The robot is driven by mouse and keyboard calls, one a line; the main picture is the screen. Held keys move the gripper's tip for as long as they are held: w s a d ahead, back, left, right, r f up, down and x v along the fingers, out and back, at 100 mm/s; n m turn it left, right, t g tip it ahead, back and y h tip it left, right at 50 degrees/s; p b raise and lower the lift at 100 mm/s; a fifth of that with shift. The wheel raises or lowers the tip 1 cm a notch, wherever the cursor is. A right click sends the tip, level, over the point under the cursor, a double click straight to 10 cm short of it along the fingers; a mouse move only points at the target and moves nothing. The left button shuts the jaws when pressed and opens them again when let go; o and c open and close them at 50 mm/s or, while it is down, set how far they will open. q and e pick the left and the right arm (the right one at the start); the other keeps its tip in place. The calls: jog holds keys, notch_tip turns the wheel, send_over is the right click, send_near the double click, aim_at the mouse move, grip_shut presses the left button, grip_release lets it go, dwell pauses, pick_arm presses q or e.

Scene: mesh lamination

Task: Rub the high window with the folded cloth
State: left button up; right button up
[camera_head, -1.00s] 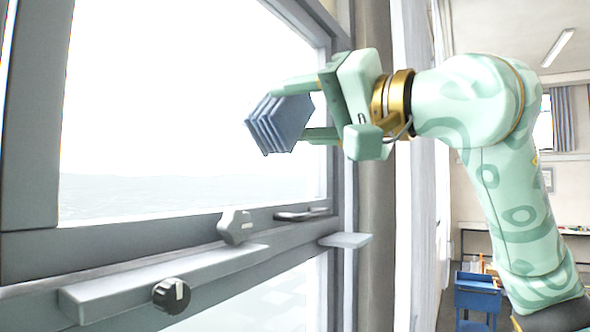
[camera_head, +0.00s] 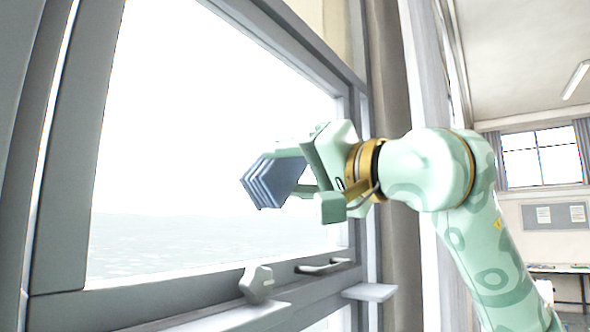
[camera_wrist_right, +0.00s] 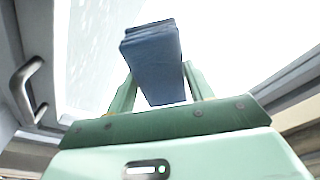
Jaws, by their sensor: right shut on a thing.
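The folded cloth (camera_head: 272,182) is a blue, several-layered pad. My right gripper (camera_head: 295,172) is shut on it, and the cloth sticks out from the fingertips toward the glass. In the right wrist view the cloth (camera_wrist_right: 154,62) sits between the two fingers of the gripper (camera_wrist_right: 160,92). The high window (camera_head: 170,150) is a large bright pane in a grey frame, filling the left and middle of the head view. The cloth appears in front of the pane's lower right part. I cannot tell whether it touches the glass. My left gripper is not in view.
A grey latch knob (camera_head: 257,284) and a handle (camera_head: 324,265) stick out from the lower frame; the handle also shows in the right wrist view (camera_wrist_right: 28,90). A small ledge (camera_head: 369,292) juts out at the right. A curtain (camera_head: 390,120) hangs beside the window.

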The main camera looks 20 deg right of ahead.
jog(key=shift+a, duration=0.15)
jog(key=shift+p+x, duration=0.35)
jog(key=shift+x, duration=0.45)
dwell(0.3)
